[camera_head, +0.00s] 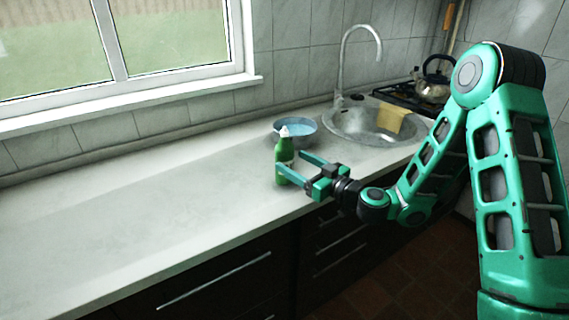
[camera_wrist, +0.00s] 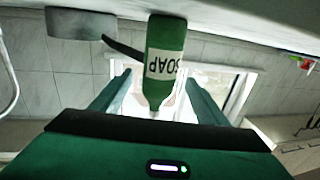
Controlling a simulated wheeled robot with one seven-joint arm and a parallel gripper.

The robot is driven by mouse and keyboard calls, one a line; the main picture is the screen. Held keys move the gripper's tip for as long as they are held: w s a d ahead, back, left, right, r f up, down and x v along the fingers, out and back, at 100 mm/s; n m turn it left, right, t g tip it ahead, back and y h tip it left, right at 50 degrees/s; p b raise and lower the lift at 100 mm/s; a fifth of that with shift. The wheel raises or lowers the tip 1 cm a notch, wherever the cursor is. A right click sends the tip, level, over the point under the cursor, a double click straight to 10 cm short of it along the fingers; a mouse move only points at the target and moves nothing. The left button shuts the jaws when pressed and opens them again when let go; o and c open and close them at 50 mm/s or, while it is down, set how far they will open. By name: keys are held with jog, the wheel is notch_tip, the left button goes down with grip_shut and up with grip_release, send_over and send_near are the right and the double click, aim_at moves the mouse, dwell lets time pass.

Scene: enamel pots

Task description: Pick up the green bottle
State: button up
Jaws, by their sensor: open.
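The green bottle (camera_head: 283,150) with a white cap stands upright on the counter near the front edge. In the wrist view, which is upside down, the bottle (camera_wrist: 166,45) shows a white SOAP label and its cap points down in the picture. My gripper (camera_head: 291,162) is open and level, low over the counter. One finger crosses in front of the lower bottle in the head view and the other lies behind it, to the right. In the wrist view the bottle appears between the two fingers (camera_wrist: 160,92). I cannot tell whether either finger touches it.
A bowl (camera_head: 296,133) with a light blue inside stands just behind the bottle. A kettle (camera_head: 433,86) stands on the stove beyond. The counter's left side is clear.

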aim_at(291, 158)
jog(key=x, duration=0.4)
jog(key=shift+a+r, duration=0.1)
jog(key=shift+r, duration=0.25)
jog(key=shift+w+a, duration=0.3)
jog(key=shift+w, duration=0.15)
jog(key=c, duration=1.4)
jog(key=shift+o, duration=0.2)
